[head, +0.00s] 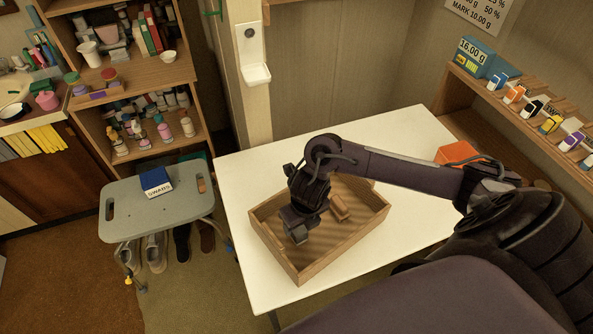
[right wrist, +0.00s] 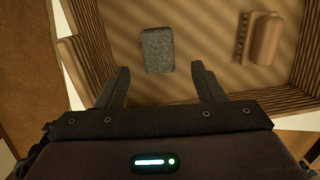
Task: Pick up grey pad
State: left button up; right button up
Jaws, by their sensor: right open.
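The grey pad (right wrist: 157,50) lies flat on the floor of a wooden tray (right wrist: 208,80), seen in the right wrist view. My right gripper (right wrist: 160,82) is open and empty, with the pad just beyond and between its fingertips. In the head view, my right gripper (head: 297,232) hangs over the left part of the wooden tray (head: 300,272) and hides the pad. A brown wooden block with a handle (right wrist: 263,38) lies in the tray to the right of the pad; it also shows in the head view (head: 339,207). My left gripper is not in view.
The tray stands on a white table (head: 270,165), whose surface around it is mostly clear. An orange box (head: 457,152) is at the table's right. A grey stool (head: 125,205) with a blue swabs box (head: 156,182) stands left. Shelves (head: 150,75) and a dispenser post (head: 252,55) stand behind.

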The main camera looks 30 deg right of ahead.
aim_at(297, 229)
jog(key=f, duration=0.2)
jog(key=w+f, duration=0.1)
jog(key=f, duration=0.3)
jog(key=shift+w+f, duration=0.3)
jog(key=shift+w, duration=0.1)
jog(key=shift+w+f, duration=0.1)
jog(key=shift+f, duration=0.3)
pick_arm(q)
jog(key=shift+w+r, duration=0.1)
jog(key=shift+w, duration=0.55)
pick_arm(e)
jog(key=c, duration=1.1)
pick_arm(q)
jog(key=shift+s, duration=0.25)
pick_arm(e)
jog(key=shift+o, duration=0.2)
jog(key=shift+r, duration=0.15)
